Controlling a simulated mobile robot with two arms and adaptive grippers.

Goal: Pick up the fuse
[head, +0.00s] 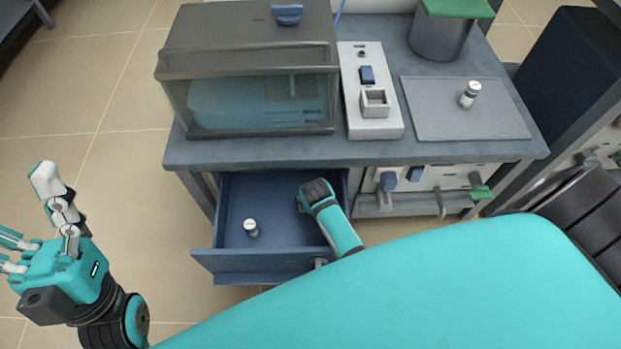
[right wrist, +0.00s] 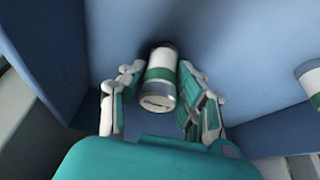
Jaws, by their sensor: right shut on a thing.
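A white fuse with a green band (right wrist: 160,80) is between the fingers of my right gripper (right wrist: 160,100), which is shut on it. In the head view the right gripper (head: 316,192) reaches into the right part of the open blue drawer (head: 240,262), and the held fuse is hidden. A second fuse (head: 251,228) stands in the left part of the drawer; it also shows at the right edge of the right wrist view (right wrist: 312,84). A third fuse (head: 470,94) stands on the grey mat (head: 440,122) on the bench. My left gripper (head: 30,215) is open and empty, left of the bench.
A glass-fronted box with a blue knob (head: 250,70) stands on the bench. A white panel with a blue switch and an empty square socket (head: 374,104) is beside it. A grey bin with a green lid (head: 440,35) is at the back. Floor left of the bench is clear.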

